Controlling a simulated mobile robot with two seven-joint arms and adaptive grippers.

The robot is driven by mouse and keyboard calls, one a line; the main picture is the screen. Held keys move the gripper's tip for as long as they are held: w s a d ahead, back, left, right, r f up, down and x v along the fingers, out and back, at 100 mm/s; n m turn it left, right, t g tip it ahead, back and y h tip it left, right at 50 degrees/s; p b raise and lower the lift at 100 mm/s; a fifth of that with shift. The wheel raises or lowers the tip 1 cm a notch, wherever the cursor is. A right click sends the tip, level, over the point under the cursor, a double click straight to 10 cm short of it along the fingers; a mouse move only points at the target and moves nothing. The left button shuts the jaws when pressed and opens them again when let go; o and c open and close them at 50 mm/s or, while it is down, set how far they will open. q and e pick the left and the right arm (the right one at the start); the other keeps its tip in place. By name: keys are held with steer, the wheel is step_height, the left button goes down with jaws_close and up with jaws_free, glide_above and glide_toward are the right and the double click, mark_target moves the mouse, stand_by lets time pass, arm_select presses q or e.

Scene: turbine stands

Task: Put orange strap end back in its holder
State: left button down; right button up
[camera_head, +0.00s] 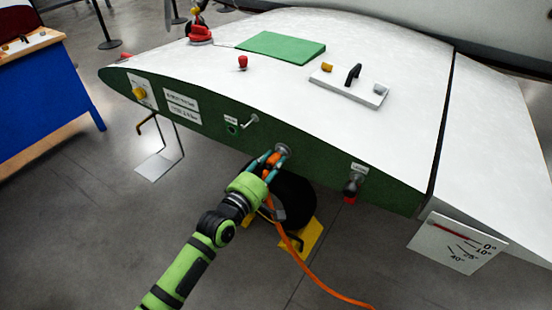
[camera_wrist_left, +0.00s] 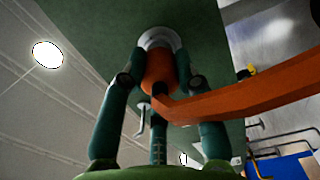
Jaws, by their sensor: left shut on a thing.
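The orange strap end (camera_head: 272,161) is between the fingers of my left gripper (camera_head: 276,156), at the dark green end panel (camera_head: 208,124) of the white wing-like body. In the left wrist view, the fingers close around the orange end piece (camera_wrist_left: 158,66), which meets a round grey metal fitting (camera_wrist_left: 160,38) on the panel. I cannot tell how deeply it sits in the fitting. The orange strap (camera_head: 295,258) hangs from the gripper and runs down to the lower right. A black round object (camera_head: 293,198) stands below on a yellow base, partly hidden by the gripper. My right gripper is not in view.
A dark fitting with a red tip (camera_head: 351,187) sticks out of the panel to the right. A small lever (camera_head: 250,121) and labels are to the left. An angle-marked white plate (camera_head: 455,243) hangs at the right. A blue table (camera_head: 45,90) stands far left.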

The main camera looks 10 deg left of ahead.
mark_target(270, 166)
arm_select(q)
steer(key=shift+s, duration=0.15)
steer(key=shift+s+a+p, duration=0.25)
steer(key=shift+s+p, duration=0.05)
steer(key=shift+s, duration=0.1)
steer(key=shift+s, duration=0.1)
steer(key=shift+p+v, duration=0.65)
steer(key=shift+v, duration=0.35)
steer(key=shift+s+a, duration=0.15)
steer(key=shift+s, duration=0.2)
